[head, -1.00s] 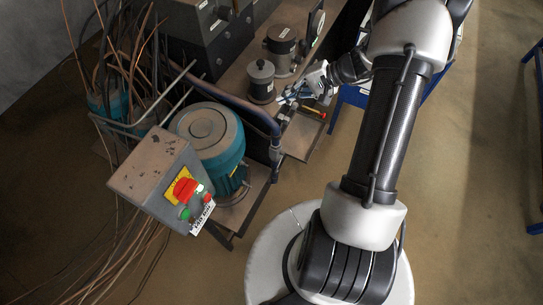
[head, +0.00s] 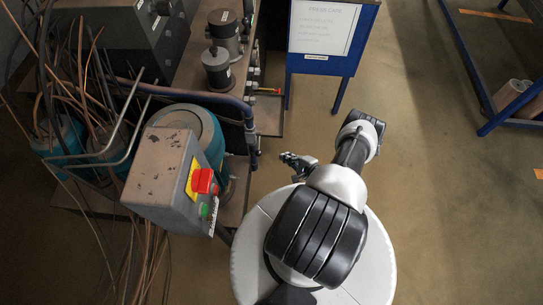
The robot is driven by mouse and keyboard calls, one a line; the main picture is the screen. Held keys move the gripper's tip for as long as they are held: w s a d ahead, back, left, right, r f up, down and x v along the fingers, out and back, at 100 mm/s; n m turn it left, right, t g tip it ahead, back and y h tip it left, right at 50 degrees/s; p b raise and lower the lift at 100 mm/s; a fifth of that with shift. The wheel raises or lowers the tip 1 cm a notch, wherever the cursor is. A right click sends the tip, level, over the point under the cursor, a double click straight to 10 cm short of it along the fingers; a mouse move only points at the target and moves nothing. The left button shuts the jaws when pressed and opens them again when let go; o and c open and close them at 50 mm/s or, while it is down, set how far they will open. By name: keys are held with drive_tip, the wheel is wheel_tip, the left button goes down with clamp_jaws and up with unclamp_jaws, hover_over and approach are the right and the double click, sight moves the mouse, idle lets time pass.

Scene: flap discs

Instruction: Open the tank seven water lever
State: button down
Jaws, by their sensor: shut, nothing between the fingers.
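My gripper (head: 287,157) is shut and empty, pointing left. It is below the handle in the picture, well apart from it, beside my white base.
A grey control box (head: 160,165) with a red switch (head: 203,181) and green button stands left of my base, before a teal motor (head: 206,127). A blue-framed sign (head: 323,30) stands at the back. Open floor (head: 430,170) lies to the right.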

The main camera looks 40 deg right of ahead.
sight(259, 145)
drive_tip(key=b+x, duration=0.4)
drive_tip(key=x, duration=0.6)
drive_tip(key=shift+s+a+r, duration=0.2)
drive_tip(key=shift+a+r, duration=0.4)
drive_tip(key=shift+a, duration=0.25)
drive_tip(key=shift+s+a+r, duration=0.15)
drive_tip(key=shift+a+r, duration=0.45)
drive_tip(key=shift+a, duration=0.2)
drive_tip(key=shift+a+r, duration=0.1)
